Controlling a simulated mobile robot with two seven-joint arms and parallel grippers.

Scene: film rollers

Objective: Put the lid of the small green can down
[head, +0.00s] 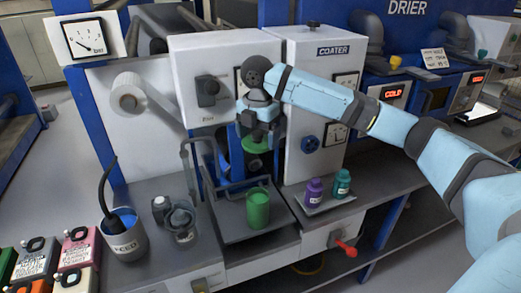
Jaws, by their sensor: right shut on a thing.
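My right gripper (258,122) comes in from the right and points down in front of the white coater. It is shut on a green lid (256,145), seen just below its fingers; the fingertips are partly hidden by the wrist. The small green can (258,209) stands upright on the grey tray below, its top facing up. The lid is above and apart from the can. My left gripper is not in view.
A purple bottle (314,191) and a teal bottle (342,183) stand on a small tray at right. At left are a grey pot (126,240) with a black handle and small dark containers (181,220). Coloured canisters (75,250) stand lower left.

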